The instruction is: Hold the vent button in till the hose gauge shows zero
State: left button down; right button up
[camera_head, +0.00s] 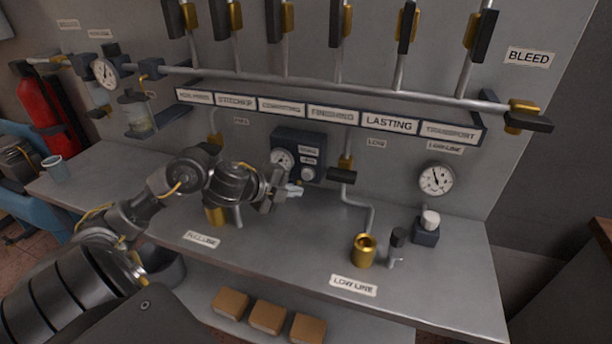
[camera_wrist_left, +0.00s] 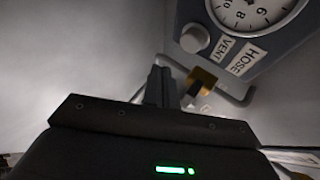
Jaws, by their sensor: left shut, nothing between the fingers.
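The dark hose gauge box (camera_head: 314,145) is fixed to the grey panel. It carries a round white gauge (camera_head: 282,160), whose needle is too small to read, and a pale round vent button (camera_head: 308,174) low on its right side. In the left wrist view the gauge (camera_wrist_left: 255,10) is cut off at the top and its reading cannot be told. The vent button (camera_wrist_left: 194,39) stands out beside the HOSE and VENT labels. My left gripper (camera_head: 293,190) is shut and empty, just below the box; its fingertips (camera_wrist_left: 161,78) appear apart from the button. My right gripper is not in view.
A valve with a dark handle (camera_head: 342,175) and its pipe stand just right of the box. A brass cup (camera_head: 364,250), a small black-capped fitting (camera_head: 397,239) and a white-topped button block (camera_head: 427,228) stand on the bench. The bench front is mostly clear.

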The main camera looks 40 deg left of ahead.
pick_arm(q)
jog(key=shift+s+d, duration=0.3)
jog(key=shift+s, duration=0.55)
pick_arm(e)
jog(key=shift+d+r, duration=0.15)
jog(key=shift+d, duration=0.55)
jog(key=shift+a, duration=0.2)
